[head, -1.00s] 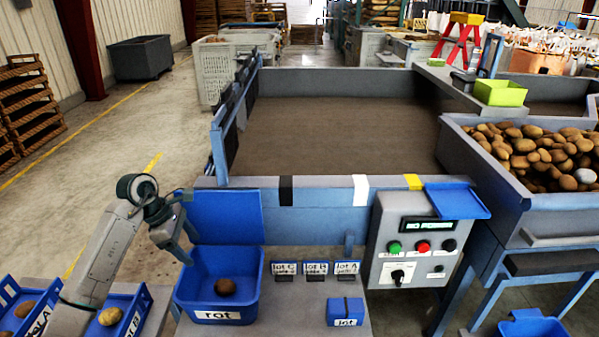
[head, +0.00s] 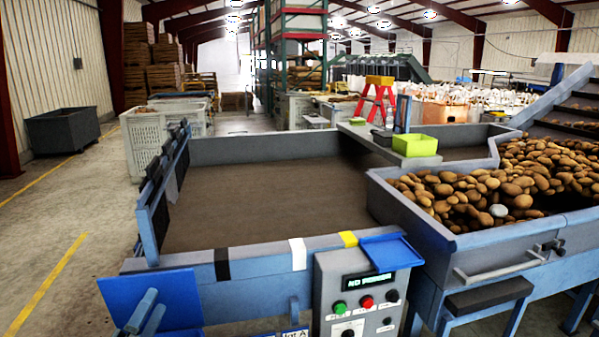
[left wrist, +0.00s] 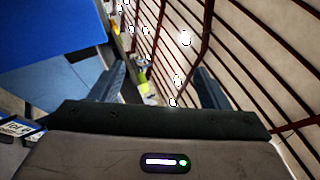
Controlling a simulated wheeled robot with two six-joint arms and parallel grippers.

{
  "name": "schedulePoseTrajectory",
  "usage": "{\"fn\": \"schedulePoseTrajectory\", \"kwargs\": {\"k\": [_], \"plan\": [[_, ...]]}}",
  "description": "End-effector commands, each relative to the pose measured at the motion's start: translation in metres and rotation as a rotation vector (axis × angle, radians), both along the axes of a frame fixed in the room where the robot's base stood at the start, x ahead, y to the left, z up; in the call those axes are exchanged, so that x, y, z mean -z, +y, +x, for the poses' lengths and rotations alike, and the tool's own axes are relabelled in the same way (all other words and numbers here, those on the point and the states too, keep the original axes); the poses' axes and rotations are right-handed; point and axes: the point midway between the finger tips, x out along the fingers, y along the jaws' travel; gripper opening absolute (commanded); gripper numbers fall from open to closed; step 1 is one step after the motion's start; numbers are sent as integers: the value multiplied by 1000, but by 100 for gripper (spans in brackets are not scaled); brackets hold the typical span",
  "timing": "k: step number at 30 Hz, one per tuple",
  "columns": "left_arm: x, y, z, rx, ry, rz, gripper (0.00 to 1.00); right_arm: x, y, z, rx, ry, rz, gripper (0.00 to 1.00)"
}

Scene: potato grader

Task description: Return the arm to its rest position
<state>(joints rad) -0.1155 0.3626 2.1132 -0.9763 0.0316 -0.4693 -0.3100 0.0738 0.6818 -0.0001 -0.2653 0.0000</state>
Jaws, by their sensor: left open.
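My left gripper (head: 152,305) shows at the bottom left of the head view, in front of a blue panel (head: 180,297). Only its fingers show; the rest of the arm is below the frame. In the left wrist view the two fingers (left wrist: 160,85) stand apart with nothing between them. A blue surface fills the upper left of that view, and the roof beams show behind the fingers. My right gripper is in neither view.
The grader table (head: 270,200) has a bare brown bed. A control box (head: 365,295) stands at its front, its display lit. A hopper of potatoes (head: 480,190) is at right. A green bin (head: 414,145) sits on a ledge. The floor at left is open.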

Motion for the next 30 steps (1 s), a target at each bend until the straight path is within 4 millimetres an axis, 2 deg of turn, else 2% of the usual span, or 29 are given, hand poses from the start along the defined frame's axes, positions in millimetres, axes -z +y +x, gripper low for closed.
{"fn": "schedulePoseTrajectory", "kwargs": {"k": [1,5,6,11,12,15,18,24,30], "plan": [[10,11,-8,-52,60,-136,69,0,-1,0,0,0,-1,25],[48,41,-29,-196,235,-488,69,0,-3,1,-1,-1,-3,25],[63,47,-38,-242,294,-590,69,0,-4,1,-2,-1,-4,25],[131,58,-88,-437,560,-978,69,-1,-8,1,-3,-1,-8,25],[148,56,-103,-488,631,-1064,69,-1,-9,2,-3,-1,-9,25],[183,47,-141,-602,791,-1235,69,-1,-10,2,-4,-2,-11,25],[207,35,-175,-697,924,-1356,69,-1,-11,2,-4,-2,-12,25],[234,9,-232,-850,1140,-1507,69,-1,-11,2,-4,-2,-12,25],[246,-17,-286,-989,1336,-1600,69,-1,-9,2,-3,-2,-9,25]]}}
